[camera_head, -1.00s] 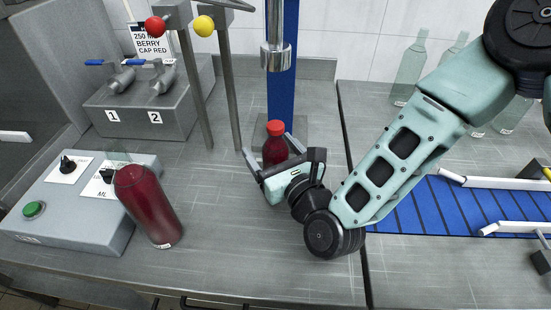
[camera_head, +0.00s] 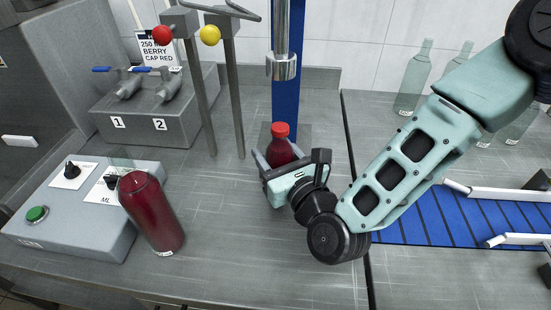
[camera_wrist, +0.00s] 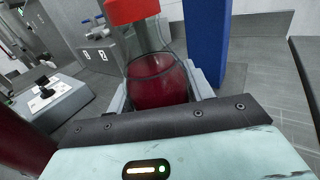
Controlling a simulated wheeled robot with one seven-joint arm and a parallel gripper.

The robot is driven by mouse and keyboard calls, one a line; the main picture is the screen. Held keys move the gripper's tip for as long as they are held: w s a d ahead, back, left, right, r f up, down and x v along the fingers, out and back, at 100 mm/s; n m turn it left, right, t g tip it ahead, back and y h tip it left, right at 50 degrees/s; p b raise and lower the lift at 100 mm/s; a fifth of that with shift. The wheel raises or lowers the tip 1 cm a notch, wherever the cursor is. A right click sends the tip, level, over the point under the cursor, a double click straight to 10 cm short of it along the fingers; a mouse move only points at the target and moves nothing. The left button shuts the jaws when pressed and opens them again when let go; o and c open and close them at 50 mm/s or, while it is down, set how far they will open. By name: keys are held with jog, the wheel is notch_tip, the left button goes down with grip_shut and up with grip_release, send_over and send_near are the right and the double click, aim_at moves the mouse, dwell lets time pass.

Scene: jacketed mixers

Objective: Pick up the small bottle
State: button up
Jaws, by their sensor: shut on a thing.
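The small bottle (camera_head: 279,149) has dark red contents and a red cap, and stands upright below the metal nozzle at the blue column. My gripper (camera_head: 277,158) is shut on it, with one finger on each side of its body. In the wrist view the small bottle (camera_wrist: 155,75) sits between the two fingers of my gripper (camera_wrist: 160,92), its clear neck and red cap above them. Its base is hidden behind my gripper, so I cannot tell whether it touches the counter.
A larger red-filled bottle (camera_head: 151,213) stands at left by the control box (camera_head: 75,232) with a green button. A valve block (camera_head: 150,115) and two posts with red and yellow knobs are behind. A blue conveyor (camera_head: 440,215) and clear bottles (camera_head: 413,80) are at right.

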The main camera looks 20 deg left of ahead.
notch_tip(320, 180, up, 2)
jog(key=shift+d+r, duration=0.1)
jog(key=b+v, duration=0.2)
jog(key=v, duration=0.7)
jog(key=shift+s, duration=0.15)
jog(key=p, duration=1)
send_near(287, 161)
jog(key=v, duration=0.2)
jog(key=shift+s+d+p, duration=0.4)
jog(key=shift+d+p, duration=0.05)
jog(key=shift+p, duration=0.3)
